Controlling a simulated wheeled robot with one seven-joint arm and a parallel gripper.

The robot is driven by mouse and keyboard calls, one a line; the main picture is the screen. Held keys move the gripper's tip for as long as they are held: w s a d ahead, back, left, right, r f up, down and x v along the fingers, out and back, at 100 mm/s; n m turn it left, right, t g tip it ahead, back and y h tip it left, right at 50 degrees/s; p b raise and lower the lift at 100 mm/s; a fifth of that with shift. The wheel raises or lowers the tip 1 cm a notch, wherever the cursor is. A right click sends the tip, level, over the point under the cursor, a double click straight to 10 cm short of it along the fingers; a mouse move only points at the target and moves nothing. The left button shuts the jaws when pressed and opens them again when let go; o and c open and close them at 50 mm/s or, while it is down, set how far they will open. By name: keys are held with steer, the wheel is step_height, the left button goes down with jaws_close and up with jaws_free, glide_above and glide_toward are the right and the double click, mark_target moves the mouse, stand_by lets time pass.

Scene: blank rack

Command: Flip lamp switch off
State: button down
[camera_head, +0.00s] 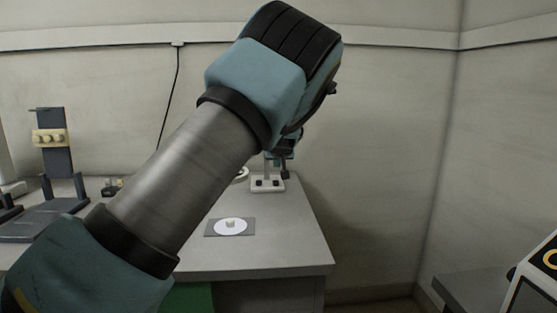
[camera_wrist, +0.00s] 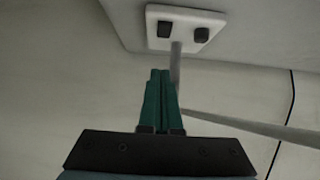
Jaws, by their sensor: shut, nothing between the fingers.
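The lamp's white base (camera_head: 267,187) stands near the back of the grey desk, with two small dark switches on it. In the wrist view the white base (camera_wrist: 185,14) is at the top, with a left dark switch (camera_wrist: 164,29) and a right dark switch (camera_wrist: 201,35). A grey post (camera_wrist: 176,52) rises from the base and passes behind my fingers. My gripper (camera_wrist: 160,74) shows two green fingers shut together and empty, pointing toward the base with a gap before the switches. I cannot tell which way the switches are set. My arm hides the upper lamp in the head view.
The desk (camera_head: 270,250) holds a white disc on a dark square (camera_head: 230,227) in front of the lamp. A dark stand (camera_head: 55,150) is at the left. A screened device (camera_head: 535,285) is at the lower right. A cord (camera_head: 170,95) hangs on the wall.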

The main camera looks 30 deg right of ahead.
mark_target(277, 184)
steer(key=x, duration=0.3)
steer(key=shift+w+f, duration=0.15)
steer(key=shift+w, duration=0.1)
step_height(277, 184, down, 3)
steer(key=shift+d+r, duration=0.15)
steer(key=shift+r, duration=0.1)
steer(key=shift+w+f+p, duration=0.1)
steer(key=shift+f+p, duration=0.2)
steer(key=shift+f, duration=0.35)
steer(key=shift+w+r+p, duration=0.15)
steer(key=shift+p, duration=0.45)
steer(key=shift+d+f+g, duration=0.1)
steer(key=shift+f+g, duration=0.2)
steer(key=shift+f, duration=0.05)
steer(key=shift+r, duration=0.1)
steer(key=shift+w+d+r+p, duration=0.25)
steer(key=shift+w+d+p, duration=0.1)
steer(key=shift+w+p, duration=0.25)
